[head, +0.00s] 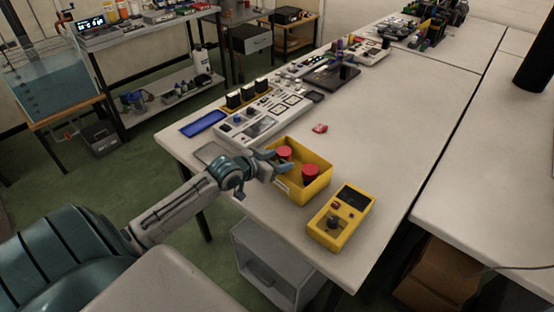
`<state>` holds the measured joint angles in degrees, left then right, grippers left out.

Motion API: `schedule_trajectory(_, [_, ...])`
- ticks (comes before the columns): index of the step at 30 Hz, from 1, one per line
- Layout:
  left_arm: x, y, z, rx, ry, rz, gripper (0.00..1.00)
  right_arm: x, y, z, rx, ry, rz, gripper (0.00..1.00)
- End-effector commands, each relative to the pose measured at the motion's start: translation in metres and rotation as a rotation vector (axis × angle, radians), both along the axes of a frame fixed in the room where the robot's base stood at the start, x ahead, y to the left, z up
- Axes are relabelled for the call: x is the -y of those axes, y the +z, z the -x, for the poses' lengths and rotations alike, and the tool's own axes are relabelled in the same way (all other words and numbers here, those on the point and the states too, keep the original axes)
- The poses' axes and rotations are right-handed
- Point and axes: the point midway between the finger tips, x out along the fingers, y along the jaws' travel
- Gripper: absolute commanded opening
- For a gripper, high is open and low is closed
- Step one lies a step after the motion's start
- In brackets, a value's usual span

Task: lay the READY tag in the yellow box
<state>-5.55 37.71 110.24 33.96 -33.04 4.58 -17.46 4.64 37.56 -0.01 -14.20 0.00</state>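The yellow box (318,187) is an open bin near the table's front left edge. Two red-topped cylinders, one at the back left (284,153) and one at the front right (310,173), stand in it. A small red piece (320,128) lies on the table behind the box; it may be the READY tag, but no lettering is readable. My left gripper (284,162) is at the box's left rim, its fingers apart and reaching over the rim beside the back left cylinder. I see nothing clearly held between them. My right gripper is out of view.
A yellow device (341,217) with a dark screen and knob stands right of the box. A white panel of parts (265,120) and a blue tray (203,123) lie behind left. The table (390,135) is clear to the right of the red piece.

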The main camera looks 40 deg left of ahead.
Motion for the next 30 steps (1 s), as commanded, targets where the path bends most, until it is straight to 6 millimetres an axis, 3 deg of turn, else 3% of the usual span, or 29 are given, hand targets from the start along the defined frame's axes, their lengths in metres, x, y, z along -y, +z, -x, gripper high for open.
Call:
schedule_trajectory(10, [0.000,0.002,0.000,0.001,0.000,-0.001,0.70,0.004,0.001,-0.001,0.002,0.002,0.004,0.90])
schedule_trajectory(14, [0.000,0.015,0.000,0.002,-0.001,-0.001,0.70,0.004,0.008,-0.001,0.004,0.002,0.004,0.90])
schedule_trajectory(21, [-0.005,0.026,0.032,-0.003,-0.006,-0.008,0.70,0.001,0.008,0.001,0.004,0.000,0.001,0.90])
schedule_trajectory(30, [-0.014,0.046,0.073,-0.005,0.000,-0.009,0.70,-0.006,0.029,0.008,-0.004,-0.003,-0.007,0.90])
